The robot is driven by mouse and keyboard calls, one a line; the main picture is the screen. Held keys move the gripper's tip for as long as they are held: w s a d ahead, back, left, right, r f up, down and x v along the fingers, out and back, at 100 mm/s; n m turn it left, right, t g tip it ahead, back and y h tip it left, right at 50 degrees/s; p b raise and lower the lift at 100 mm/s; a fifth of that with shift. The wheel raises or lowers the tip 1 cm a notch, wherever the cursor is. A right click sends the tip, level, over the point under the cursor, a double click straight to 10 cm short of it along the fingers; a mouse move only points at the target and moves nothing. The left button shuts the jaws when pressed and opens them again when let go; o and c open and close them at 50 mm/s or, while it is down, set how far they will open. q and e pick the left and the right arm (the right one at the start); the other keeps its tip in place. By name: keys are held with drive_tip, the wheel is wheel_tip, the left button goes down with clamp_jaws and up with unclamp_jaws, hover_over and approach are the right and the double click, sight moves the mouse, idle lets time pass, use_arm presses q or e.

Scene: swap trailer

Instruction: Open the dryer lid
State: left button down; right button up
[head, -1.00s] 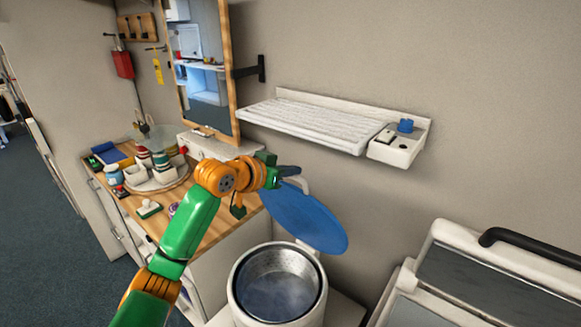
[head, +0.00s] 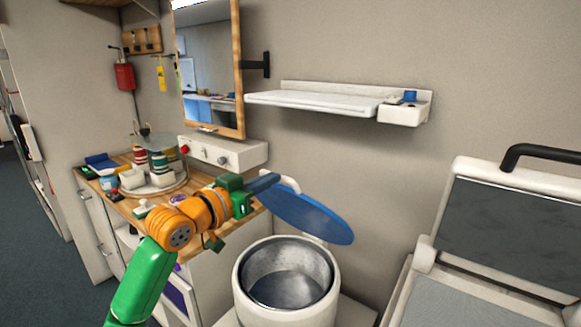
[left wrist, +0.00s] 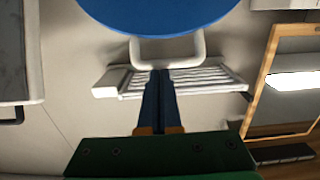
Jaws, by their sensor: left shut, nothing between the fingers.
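The dryer (head: 247,302) is a white drum with a bare metal inside, in the lower middle of the head view. Its blue round lid (head: 312,215) stands raised and tilted above the open drum, on the wall side. The lid's blue disc also fills the top of the left wrist view (left wrist: 160,12), with its white loop handle (left wrist: 166,50) below it. My left gripper (head: 268,181) is shut and empty beside the lid's upper left edge; its fingertips (left wrist: 160,76) appear close to the handle, and I cannot tell whether they touch. My right gripper is not in view.
A wooden counter (head: 222,226) with jars and a round tray stands left of the dryer. A white slatted rack (head: 315,101) is on the wall above. A white unit with an open lid (head: 510,225) and black handle stands at the right.

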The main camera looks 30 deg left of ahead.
use_arm(q)
drive_tip(key=shift+w+d+f, duration=0.1)
drive_tip(key=shift+w+f, duration=0.3)
idle(1.0)
